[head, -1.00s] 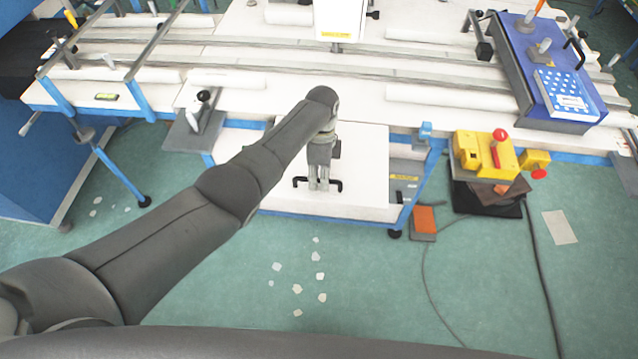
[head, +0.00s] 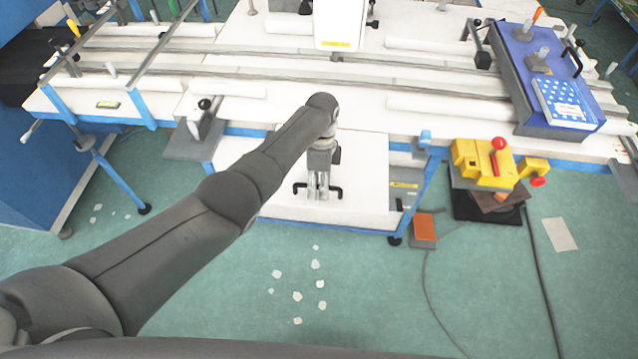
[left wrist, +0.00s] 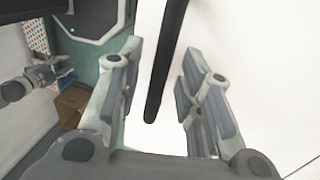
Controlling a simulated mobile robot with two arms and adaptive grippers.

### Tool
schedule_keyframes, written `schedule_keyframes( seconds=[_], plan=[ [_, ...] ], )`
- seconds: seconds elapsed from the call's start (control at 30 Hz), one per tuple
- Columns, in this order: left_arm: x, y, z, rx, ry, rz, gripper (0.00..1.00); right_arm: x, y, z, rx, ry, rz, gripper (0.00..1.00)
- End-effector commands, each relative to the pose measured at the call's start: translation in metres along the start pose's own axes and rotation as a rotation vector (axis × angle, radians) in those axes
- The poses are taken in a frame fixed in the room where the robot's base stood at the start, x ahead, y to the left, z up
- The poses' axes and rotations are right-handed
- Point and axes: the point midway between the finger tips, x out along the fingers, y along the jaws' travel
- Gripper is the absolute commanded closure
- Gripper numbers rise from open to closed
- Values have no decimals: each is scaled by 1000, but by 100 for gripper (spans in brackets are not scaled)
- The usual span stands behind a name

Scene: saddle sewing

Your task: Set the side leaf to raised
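The side leaf (head: 362,170) is a white panel in front of the table's blue front edge in the head view. It sits lower than the table top; its exact tilt is hard to judge. A black handle (head: 335,191) is on it near its front edge. My left gripper (head: 318,190) is at the handle, over the leaf. In the left wrist view the black handle bar (left wrist: 165,65) runs between the fingers of my left gripper (left wrist: 155,95), which are open with gaps on both sides. The white leaf surface (left wrist: 265,70) fills the right.
The long white table (head: 270,75) with rails stands behind the leaf. A yellow box with a red knob (head: 485,163) stands right of the leaf, with a cable on the floor. A blue console (head: 530,75) is at the right. White scraps (head: 297,296) lie on the open green floor.

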Motion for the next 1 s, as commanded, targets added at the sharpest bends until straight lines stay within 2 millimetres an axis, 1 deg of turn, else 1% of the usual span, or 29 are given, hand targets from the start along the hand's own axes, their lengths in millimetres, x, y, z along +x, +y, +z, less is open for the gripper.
schedule_keyframes(
  seconds=[0.07,0.17,0.27,0.5,0.63,0.7,0.8,1.0],
  plan=[
    [-2,0,0,0,1,0,66,0,1,1,1,-1,1,60],
    [-12,0,0,1,1,-1,66,0,0,0,1,-1,0,60],
    [-29,-1,0,1,1,-4,66,0,-1,0,1,0,-1,60],
    [-82,-1,0,0,1,-5,66,0,-2,0,1,0,-2,60],
    [-103,-1,0,0,0,-2,66,0,-2,0,1,0,-2,60],
    [-111,-1,0,0,0,-2,66,0,-2,0,1,0,-2,60],
    [-117,0,0,0,0,0,66,0,-2,0,1,0,-2,60],
    [-120,0,0,0,0,0,66,0,-2,0,1,0,-3,60]
  ],
)
